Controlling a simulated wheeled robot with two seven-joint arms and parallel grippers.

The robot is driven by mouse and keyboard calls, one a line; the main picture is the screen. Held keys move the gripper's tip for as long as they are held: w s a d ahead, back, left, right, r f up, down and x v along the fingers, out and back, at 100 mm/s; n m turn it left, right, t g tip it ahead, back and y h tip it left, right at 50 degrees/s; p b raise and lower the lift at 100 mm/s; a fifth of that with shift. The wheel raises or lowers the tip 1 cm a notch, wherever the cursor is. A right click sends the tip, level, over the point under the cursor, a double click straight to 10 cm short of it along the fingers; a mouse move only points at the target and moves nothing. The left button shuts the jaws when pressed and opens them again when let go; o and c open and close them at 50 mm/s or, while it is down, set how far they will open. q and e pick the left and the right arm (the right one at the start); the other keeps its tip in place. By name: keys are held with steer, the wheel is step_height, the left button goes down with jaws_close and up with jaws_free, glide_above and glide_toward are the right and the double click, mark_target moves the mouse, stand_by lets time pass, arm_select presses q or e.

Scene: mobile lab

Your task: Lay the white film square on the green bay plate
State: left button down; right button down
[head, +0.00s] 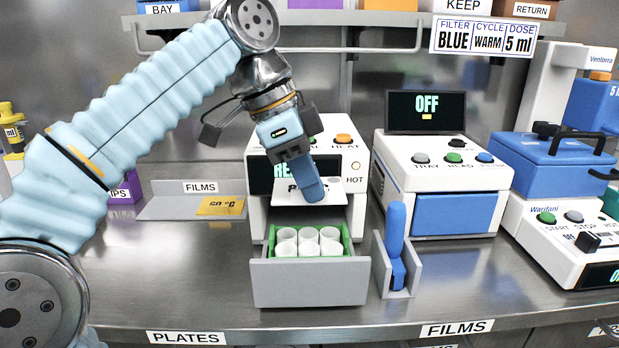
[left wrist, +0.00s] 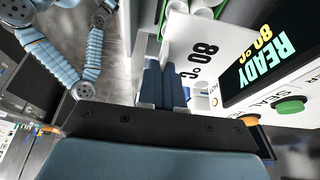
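My left gripper (head: 307,190) is pointed down above the open drawer. It is shut on the white film square (head: 328,193), which sits level, apart from the plate below. In the left wrist view the film (left wrist: 195,60) bears the print "80 °C" and extends to the right of the shut fingers (left wrist: 163,88). The green bay plate (head: 350,246) holds several white tubes and lies in the pulled-out grey drawer (head: 310,282). The film's part behind the fingers is hidden. My right gripper is not in view.
The white sealer (head: 357,180) stands behind the drawer; its display reads "READY 80 °C" in the left wrist view (left wrist: 262,50). A blue-handled tool (head: 395,228) stands right of the drawer. A yellow film (head: 220,206) lies on the films tray (head: 165,208) at left. The front-left bench is clear.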

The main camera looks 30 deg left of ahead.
mark_target(302, 202)
arm_select(q)
steer(key=shift+f+b, duration=2.4)
steer(key=shift+f, duration=0.5)
steer(key=shift+p, duration=0.4)
steer(key=shift+f+b, duration=1.35)
steer(key=shift+f, duration=0.3)
steer(key=c, duration=1.2)
jaws_free()
